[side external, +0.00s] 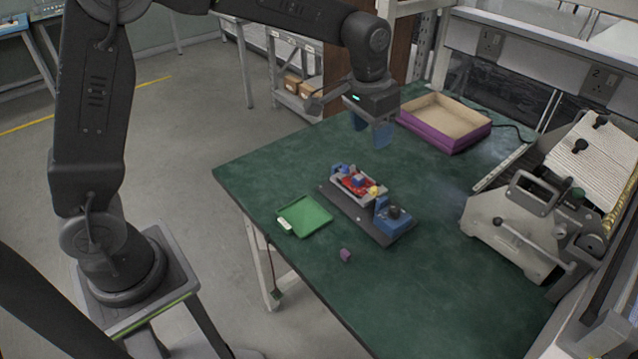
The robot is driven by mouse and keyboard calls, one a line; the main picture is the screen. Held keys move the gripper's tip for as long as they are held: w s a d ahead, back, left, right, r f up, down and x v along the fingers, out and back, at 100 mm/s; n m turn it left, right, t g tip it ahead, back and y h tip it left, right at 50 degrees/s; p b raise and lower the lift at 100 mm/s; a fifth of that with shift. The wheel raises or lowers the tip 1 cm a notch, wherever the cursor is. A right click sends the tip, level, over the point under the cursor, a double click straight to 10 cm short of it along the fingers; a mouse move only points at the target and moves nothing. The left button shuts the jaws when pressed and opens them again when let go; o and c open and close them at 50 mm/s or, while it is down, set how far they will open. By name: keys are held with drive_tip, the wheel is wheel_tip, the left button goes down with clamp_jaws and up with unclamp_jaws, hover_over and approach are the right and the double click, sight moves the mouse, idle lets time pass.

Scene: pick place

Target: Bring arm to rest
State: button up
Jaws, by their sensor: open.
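My gripper (372,133) hangs above the far part of the green table (440,275), its blue fingers spread apart with nothing between them. It is short of the purple box and above and beyond the dark fixture plate (350,213). On that plate sit a grey holder with red and blue parts (357,184), a yellow piece (374,192) and a blue block with a dark knob (394,217). My arm reaches in from the left, bent over the table.
A green tray (305,217) lies left of the plate. A small purple piece (345,255) lies on bare table in front. An open purple box (445,123) stands at the back. A large grey machine (520,225) takes up the right side.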

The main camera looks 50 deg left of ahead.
drive_tip(key=s+a+r+t, duration=0.1)
drive_tip(key=s+a+r, duration=0.1)
drive_tip(key=s+r, duration=0.3)
drive_tip(key=s+a+r+t, duration=0.1)
drive_tip(key=s+a+r, duration=0.1)
drive_tip(key=s, duration=0.5)
drive_tip(key=s+a+f+n+t, duration=0.1)
drive_tip(key=s+a, duration=0.1)
drive_tip(key=s, duration=1.1)
drive_tip(key=shift+s+f+n+t, duration=0.35)
drive_tip(key=shift+n+t, duration=0.05)
drive_tip(key=shift+c, duration=0.2)
